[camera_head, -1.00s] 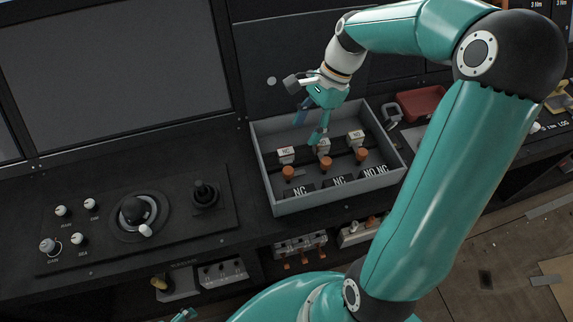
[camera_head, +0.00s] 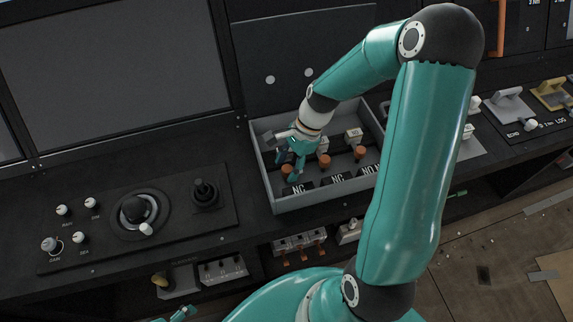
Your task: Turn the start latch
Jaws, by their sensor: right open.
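A grey open-topped box (camera_head: 281,203) on the console holds a row of orange knobs with NC and NO labels. No label reading "start" is legible, so I cannot tell which part is the start latch. My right gripper (camera_head: 290,170) is open and points down inside the box, at the left orange knob (camera_head: 287,174). Its fingers partly cover that knob, and contact cannot be made out. The middle orange knob (camera_head: 324,160) and right orange knob (camera_head: 359,153) stand clear of the fingers. A small teal tip, apparently my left gripper (camera_head: 182,313), shows at the bottom edge.
Left of the box, a black panel carries a joystick (camera_head: 135,211), a black lever (camera_head: 204,192) and several white knobs. A dark screen (camera_head: 115,70) stands behind. Grey and yellow levers stand on the right console. Below are shelves with switch units (camera_head: 299,244).

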